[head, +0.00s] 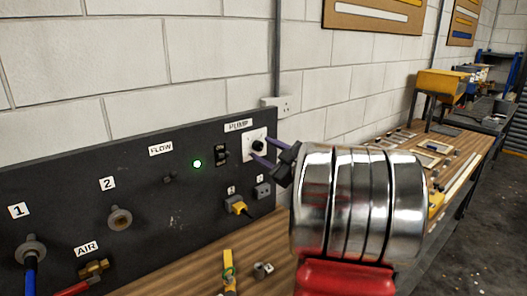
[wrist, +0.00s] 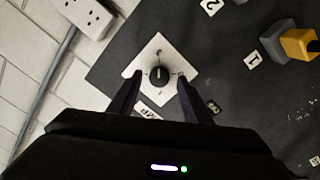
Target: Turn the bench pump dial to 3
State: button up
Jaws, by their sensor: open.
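The pump dial is a round black knob (wrist: 159,75) with a pale pointer line, on a square white plate (wrist: 160,50). In the head view the white plate (head: 249,137) sits on the black panel under the PUMP label (head: 238,126), and my arm's end reaches it from the right. My gripper (wrist: 157,80) is open, with one dark finger on each side of the knob in the wrist view. I cannot tell if the fingers touch the knob. The marks on the plate are too small to read.
The black panel (head: 140,170) also carries a lit green lamp (head: 197,164), a black switch (head: 220,153) and a yellow plug (head: 239,207). A wooden bench (head: 190,262) runs below it, with a yellow tool (head: 229,270) on top. A wall socket (wrist: 86,16) is close to the plate.

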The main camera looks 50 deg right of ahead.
jog(key=s+a, duration=0.2)
jog(key=s, duration=1)
jog(key=shift+s, duration=0.4)
jog(key=w+a+r+m+g+h, duration=0.3)
jog(key=w+a+r+m+h, duration=0.15)
jog(key=w+a, duration=0.6)
jog(key=s+a+f+g+y, duration=0.2)
jog(key=s+a+f, duration=0.3)
jog(key=a, duration=0.5)
jog(key=s+a+f+g+y, duration=0.2)
jog(key=s+a+f+g, duration=0.2)
jog(key=a, duration=0.7)
jog(key=s+a+f+g+y, duration=0.3)
jog(key=s+a+f, duration=0.5)
jog(key=s+a, duration=0.2)
jog(key=shift+a+m, duration=0.35)
jog(key=shift+m, duration=0.1)
jog(key=shift+s, duration=0.1)
